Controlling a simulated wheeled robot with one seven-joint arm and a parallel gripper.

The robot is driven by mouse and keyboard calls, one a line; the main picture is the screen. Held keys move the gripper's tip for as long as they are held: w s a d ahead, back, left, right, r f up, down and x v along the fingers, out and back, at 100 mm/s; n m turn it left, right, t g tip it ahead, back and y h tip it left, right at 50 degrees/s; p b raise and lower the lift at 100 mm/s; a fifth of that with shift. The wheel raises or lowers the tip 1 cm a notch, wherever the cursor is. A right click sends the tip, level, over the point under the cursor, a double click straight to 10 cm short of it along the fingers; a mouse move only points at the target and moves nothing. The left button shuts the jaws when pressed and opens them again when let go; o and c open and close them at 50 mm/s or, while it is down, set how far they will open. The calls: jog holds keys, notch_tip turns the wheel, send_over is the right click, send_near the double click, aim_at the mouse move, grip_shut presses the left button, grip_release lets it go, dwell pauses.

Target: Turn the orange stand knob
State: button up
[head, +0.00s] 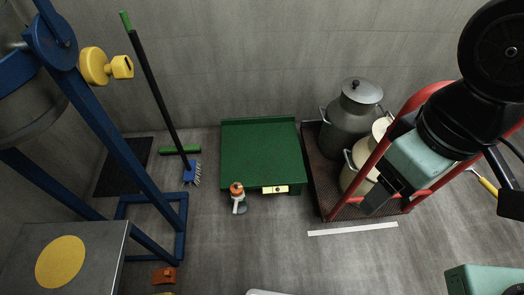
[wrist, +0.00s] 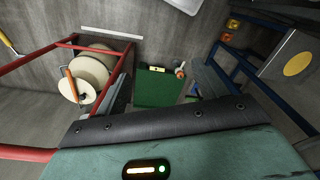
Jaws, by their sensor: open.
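An orange fitting (head: 164,275) sits low at the foot of the blue stand (head: 158,245), near the bottom of the head view. It also shows small in the wrist view (wrist: 232,24). I cannot tell whether this is the stand knob. A large yellow knob (head: 95,65) sits on the upper part of the blue frame. My gripper (head: 383,196) is at the right, over the red-framed cart, far from the stand. It is open, with nothing seen in it.
The red cart (head: 330,208) holds grey and cream milk cans. A green platform (head: 262,150) stands against the wall, with an orange-topped spray bottle (head: 238,197) before it. A broom (head: 160,100) leans left. A steel table (head: 30,240) stands lower left. The middle floor is clear.

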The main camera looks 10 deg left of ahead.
aim_at(242, 191)
jog(key=shift+w+d, duration=0.1)
